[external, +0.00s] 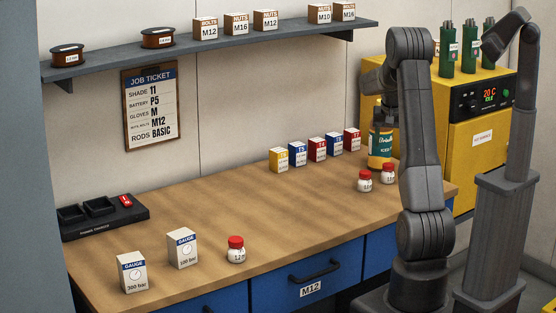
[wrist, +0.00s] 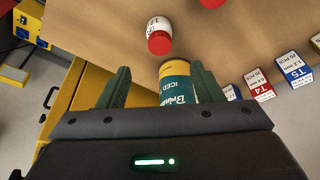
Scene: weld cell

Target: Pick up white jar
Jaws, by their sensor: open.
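Small white jars with red lids stand on the wooden bench. In the external view one jar (external: 236,254) is at the front, and two more, a left one (external: 365,185) and a right one (external: 388,178), are at the right end. In the wrist view one white jar (wrist: 153,25) lies beyond the fingertips, and a second red lid (wrist: 213,3) is cut by the top edge. My gripper (wrist: 162,78) is open, its green fingers apart. A teal and yellow can (wrist: 177,82) shows between them, its near part hidden by my gripper; I cannot tell whether they touch.
The can (external: 380,148) stands near several small boxes (external: 317,149) at the bench's back right. Two gauge boxes, one (external: 183,249) beside the other (external: 132,273), and a black charger tray (external: 104,220) are at left. A yellow welder (external: 480,140) stands behind. The bench middle is clear.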

